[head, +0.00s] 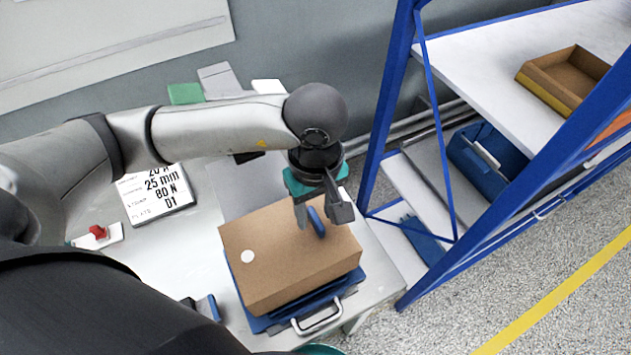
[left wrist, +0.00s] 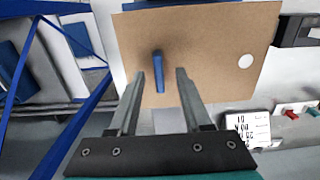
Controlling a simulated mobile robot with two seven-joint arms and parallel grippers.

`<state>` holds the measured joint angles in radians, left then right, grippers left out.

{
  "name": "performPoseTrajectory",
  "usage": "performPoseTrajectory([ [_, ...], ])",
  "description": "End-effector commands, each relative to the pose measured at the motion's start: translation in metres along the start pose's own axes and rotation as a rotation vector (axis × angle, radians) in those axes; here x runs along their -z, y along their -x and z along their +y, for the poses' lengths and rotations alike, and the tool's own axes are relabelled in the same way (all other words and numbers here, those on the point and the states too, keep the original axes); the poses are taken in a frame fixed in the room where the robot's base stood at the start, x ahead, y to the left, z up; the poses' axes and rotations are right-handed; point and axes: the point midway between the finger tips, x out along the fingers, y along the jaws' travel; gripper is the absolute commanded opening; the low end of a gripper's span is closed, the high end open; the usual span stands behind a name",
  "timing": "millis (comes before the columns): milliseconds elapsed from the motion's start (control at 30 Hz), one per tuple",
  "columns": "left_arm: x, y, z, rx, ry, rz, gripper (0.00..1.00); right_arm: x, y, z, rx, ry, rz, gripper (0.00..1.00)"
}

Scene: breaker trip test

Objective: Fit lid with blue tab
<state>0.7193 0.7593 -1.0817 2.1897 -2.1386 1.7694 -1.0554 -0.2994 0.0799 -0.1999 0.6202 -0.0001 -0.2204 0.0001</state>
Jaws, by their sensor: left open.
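The brown lid (head: 285,262) lies over a blue crate (head: 258,323) with a metal handle on the table. I cannot tell how closely the lid sits on the crate. The lid's upright blue tab (head: 317,222) also shows in the left wrist view (left wrist: 159,72). A white round spot marks one side of the lid. My left gripper (head: 322,219) points down over the lid. Its fingers are open, one on each side of the tab, with gaps visible in the left wrist view (left wrist: 160,75). My right gripper is not in view.
A white sign (head: 157,196) and a red switch (head: 98,233) are on the table at left. A blue-framed shelf (head: 385,110) stands right, holding a cardboard tray (head: 530,78) and a blue bin (head: 470,165). Floor is clear at lower right.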

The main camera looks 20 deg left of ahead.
Motion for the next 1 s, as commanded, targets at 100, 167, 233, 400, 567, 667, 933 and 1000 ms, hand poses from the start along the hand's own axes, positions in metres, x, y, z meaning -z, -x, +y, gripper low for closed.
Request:
performPoseTrajectory([
  [100, 0.001, 0.024, 0.002, -0.007, -0.002, 0.005, 0.49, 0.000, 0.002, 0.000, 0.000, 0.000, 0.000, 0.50],
  [167, 0.001, 0.039, 0.002, -0.007, -0.003, 0.005, 0.49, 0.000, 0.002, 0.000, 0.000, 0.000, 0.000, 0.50],
  [233, 0.001, 0.057, 0.002, -0.009, -0.002, 0.006, 0.49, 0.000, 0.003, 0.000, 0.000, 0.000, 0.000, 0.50],
  [400, 0.001, 0.098, 0.001, -0.008, -0.003, 0.007, 0.49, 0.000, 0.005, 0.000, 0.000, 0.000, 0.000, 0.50],
  [567, 0.001, 0.125, 0.001, -0.004, -0.002, 0.005, 0.49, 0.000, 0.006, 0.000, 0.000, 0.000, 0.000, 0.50],
  [667, 0.001, 0.135, 0.001, -0.003, -0.001, 0.004, 0.49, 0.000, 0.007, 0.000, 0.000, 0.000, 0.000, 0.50],
  [933, 0.000, 0.142, 0.000, -0.001, -0.001, 0.002, 0.49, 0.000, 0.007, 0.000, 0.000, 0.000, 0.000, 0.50],
  [1000, 0.000, 0.142, 0.000, -0.001, -0.001, 0.002, 0.49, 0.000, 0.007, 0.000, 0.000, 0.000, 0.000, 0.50],
])
